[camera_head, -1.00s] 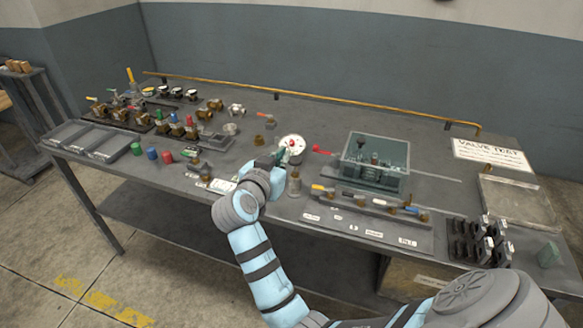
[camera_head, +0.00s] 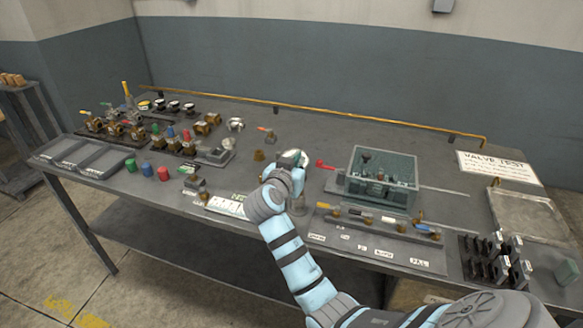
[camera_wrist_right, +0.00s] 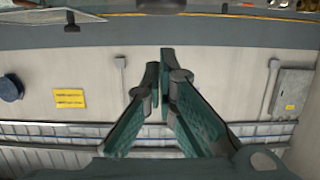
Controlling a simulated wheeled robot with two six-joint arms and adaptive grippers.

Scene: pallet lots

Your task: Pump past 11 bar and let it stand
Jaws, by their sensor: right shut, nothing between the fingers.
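My right gripper (camera_head: 290,158) is over the bench in the head view, shut and empty. It is in front of the round white gauge (camera_head: 304,154), so only part of the gauge's rim shows and its reading is hidden. A red lever (camera_head: 321,164) is just right of the gripper, beside a clear-walled tank (camera_head: 379,181) with fittings inside. In the right wrist view, the green fingers (camera_wrist_right: 165,72) are close together with nothing between them. My left gripper is in neither view.
A row of valves with coloured levers (camera_head: 384,219) lies in front of the tank. Several valves and coloured caps (camera_head: 147,168) crowd the left side, beside grey trays (camera_head: 75,154). A tray (camera_head: 530,212) and dark blocks are at the right. A brass rail runs along the back.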

